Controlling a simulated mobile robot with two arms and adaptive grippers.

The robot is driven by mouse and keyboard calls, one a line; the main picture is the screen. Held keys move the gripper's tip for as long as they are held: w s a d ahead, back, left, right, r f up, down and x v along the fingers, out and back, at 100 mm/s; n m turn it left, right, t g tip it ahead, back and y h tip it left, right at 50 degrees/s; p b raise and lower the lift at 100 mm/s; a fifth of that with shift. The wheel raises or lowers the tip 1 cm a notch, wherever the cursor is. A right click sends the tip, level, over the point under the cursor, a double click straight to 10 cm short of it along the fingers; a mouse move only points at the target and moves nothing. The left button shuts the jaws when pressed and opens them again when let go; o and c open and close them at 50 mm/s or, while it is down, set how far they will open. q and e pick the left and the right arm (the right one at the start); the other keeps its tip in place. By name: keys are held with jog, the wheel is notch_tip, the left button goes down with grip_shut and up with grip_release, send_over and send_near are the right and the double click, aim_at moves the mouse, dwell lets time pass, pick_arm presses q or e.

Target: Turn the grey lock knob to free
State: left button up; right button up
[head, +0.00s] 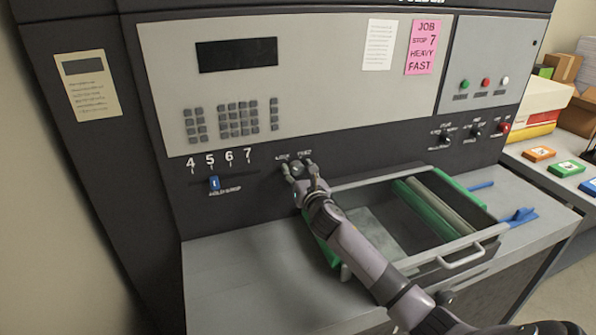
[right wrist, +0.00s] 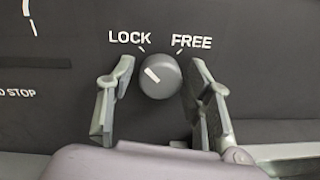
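The grey lock knob (right wrist: 161,76) sits on the dark machine panel below the printed words LOCK and FREE. Its white mark points up and left, toward LOCK. In the head view the knob (head: 297,166) is small and partly covered by my gripper. My right gripper (right wrist: 160,100) is open, with one finger on each side of the knob; a gap shows at the left finger, and the right finger is very close to the knob's edge, contact unclear. In the head view the right gripper (head: 302,172) reaches the panel from the lower right. My left gripper is not in view.
A blue fold-stop slider (head: 214,183) sits left of the knob under the numbers 4 to 7. An open tray with green rollers (head: 430,210) and a front handle (head: 462,257) lies right of and below my right arm. More knobs (head: 445,136) are on the right panel.

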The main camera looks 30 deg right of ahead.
jog(key=c, duration=0.9)
jog(key=shift+m, duration=0.3)
jog(key=m+p, duration=0.1)
jog(key=m, duration=0.2)
jog(key=shift+r+m, duration=0.1)
jog(key=shift+m, duration=0.3)
jog(key=m, duration=0.4)
jog(key=shift+d, duration=0.1)
jog(key=m+p, duration=0.1)
jog(key=m, duration=0.3)
jog(key=shift+m+y, duration=0.4)
jog(key=shift+m, duration=2.1)
